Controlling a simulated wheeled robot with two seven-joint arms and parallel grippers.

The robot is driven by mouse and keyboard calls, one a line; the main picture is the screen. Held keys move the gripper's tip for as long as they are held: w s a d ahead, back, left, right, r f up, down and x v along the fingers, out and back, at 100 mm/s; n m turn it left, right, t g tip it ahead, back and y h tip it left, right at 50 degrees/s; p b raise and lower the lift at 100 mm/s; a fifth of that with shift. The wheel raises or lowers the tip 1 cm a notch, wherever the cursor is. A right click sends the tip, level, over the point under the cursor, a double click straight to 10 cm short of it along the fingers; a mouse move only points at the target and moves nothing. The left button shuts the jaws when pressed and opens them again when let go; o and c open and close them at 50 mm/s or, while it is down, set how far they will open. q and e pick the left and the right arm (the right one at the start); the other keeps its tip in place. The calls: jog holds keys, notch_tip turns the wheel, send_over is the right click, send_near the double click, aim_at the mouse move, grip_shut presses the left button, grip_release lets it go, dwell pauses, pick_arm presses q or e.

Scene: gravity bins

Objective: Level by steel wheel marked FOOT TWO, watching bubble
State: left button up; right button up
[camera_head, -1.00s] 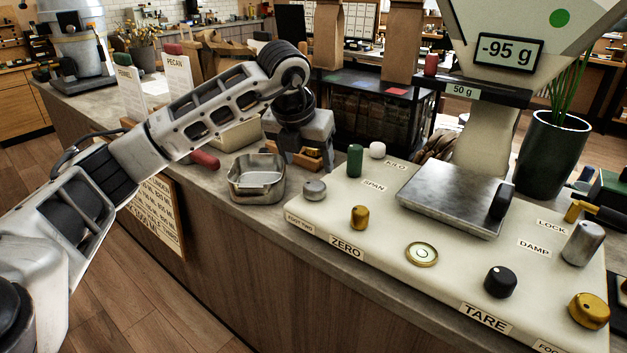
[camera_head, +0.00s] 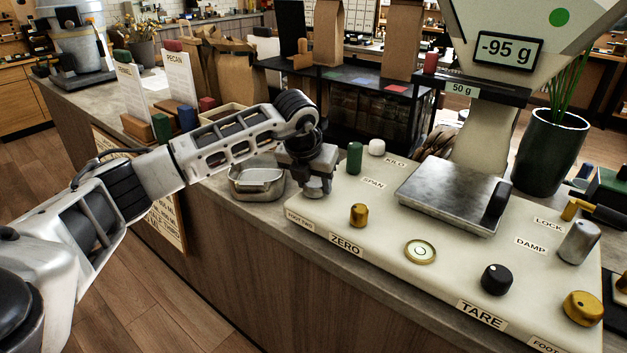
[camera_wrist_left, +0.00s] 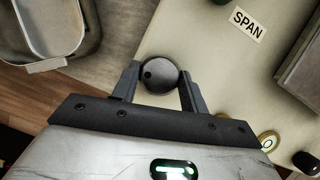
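The steel wheel (camera_wrist_left: 158,75) at the FOOT TWO label (camera_head: 299,220) is round and grey, with a dark dot on its top. It stands at the left corner of the cream scale base (camera_head: 385,270). My left gripper (camera_head: 316,190) is over that corner, pointing down, and mostly hides the wheel in the head view. In the left wrist view its fingers (camera_wrist_left: 160,80) are apart, one on each side of the wheel; I cannot tell if they touch it. The brass-ringed bubble level (camera_head: 421,251) is unobstructed; its exact bubble offset is too small to read. My right gripper is out of view.
A metal tin (camera_head: 257,182) stands close left of the gripper. A brass knob (camera_head: 359,214), a green knob (camera_head: 355,158) and a white knob (camera_head: 377,147) are nearby on the base. The steel weighing plate (camera_head: 452,197) lies to the right. The display (camera_head: 508,50) reads -95 g.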

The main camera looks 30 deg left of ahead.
pick_arm(q)
jog(key=shift+a+f+m+h+b, duration=0.15)
jog(key=shift+m+h+b, duration=0.15)
jog(key=shift+m+b, duration=0.5)
jog(key=shift+m, duration=0.6)
jog(key=shift+m+h+b, duration=0.3)
jog(key=shift+m+h, duration=0.3)
jog(key=shift+m, duration=0.3)
jog(key=shift+r+m, duration=0.2)
jog(key=shift+m, duration=0.2)
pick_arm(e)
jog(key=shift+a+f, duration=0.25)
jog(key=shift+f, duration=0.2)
pick_arm(q)
jog(key=o, duration=1)
jog(key=b+v, duration=0.1)
jog(key=v, duration=1.5)
jog(key=shift+w+a, duration=0.15)
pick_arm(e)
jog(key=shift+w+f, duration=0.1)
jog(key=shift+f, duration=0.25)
